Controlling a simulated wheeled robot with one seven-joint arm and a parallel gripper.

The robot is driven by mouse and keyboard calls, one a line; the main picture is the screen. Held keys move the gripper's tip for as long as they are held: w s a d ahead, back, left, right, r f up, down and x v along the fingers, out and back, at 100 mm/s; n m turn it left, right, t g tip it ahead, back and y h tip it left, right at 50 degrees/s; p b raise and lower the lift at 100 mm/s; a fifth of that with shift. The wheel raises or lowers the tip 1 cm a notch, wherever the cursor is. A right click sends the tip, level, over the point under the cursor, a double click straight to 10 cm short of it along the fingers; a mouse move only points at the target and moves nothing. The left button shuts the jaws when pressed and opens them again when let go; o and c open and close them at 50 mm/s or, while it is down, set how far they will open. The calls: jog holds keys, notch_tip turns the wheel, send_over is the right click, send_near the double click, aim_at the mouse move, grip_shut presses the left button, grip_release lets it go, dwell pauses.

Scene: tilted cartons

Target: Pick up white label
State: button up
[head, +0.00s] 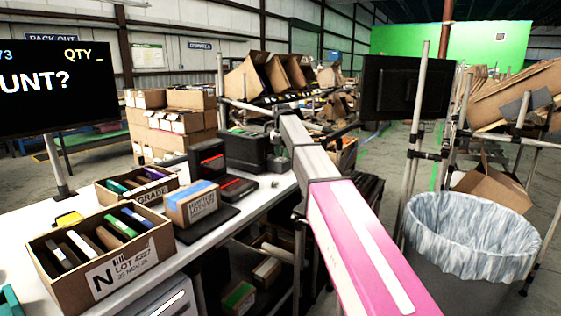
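A white label (122,268) with a large N, a barcode, "LOT 4227" and a date is on the front face of an open brown carton (170,241) at the near left of the white table. The small box with blue tape (184,207) bears another pale printed label (203,206). A pale label reading GRADE (152,194) is on the second open carton behind. My pink and white arm reaches from the bottom right to the middle, well right of these labels. My gripper cannot be made out at its far end.
The white table (205,250) holds black devices (241,150) at its far end. A dark screen (55,85) stands at the left. A lined bin (470,240) is at the right, near metal posts. Tilted cartons (270,75) rest on a rack behind.

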jog(key=shift+f, duration=0.85)
grip_shut()
